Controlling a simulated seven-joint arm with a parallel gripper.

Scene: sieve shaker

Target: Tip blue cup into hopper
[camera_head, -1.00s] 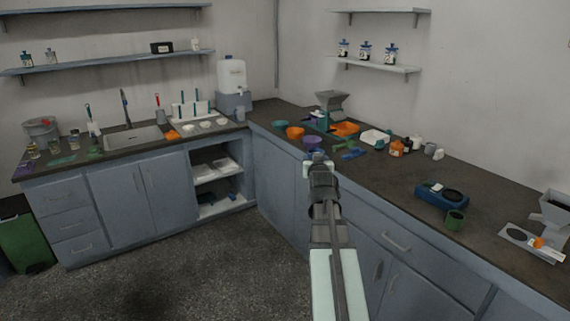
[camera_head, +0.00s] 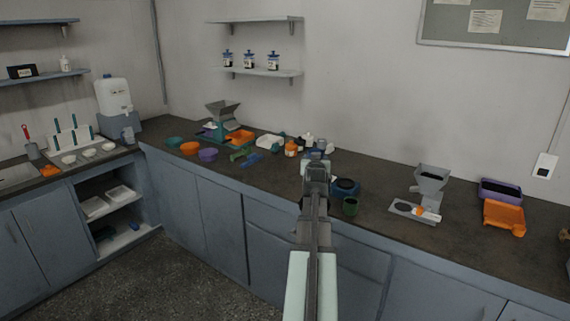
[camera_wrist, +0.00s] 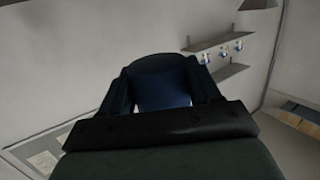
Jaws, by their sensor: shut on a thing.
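My gripper (camera_wrist: 160,100) is shut on a dark blue cup (camera_wrist: 162,66), seen in the wrist view between the two fingers with a brighter blue patch low on it. In the head view my gripper (camera_head: 316,165) reaches out in front of the right-hand counter, and the cup is hard to make out there. A grey hopper (camera_head: 432,174) on a stand is on the counter to the right of my gripper. A second grey hopper (camera_head: 222,108) stands on a teal device at the back left of the same counter.
An orange tray (camera_head: 504,218) and a purple-filled tray (camera_head: 500,190) lie at the right. Several bowls and bottles crowd the left part. A wall shelf (camera_head: 260,72) holds jars.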

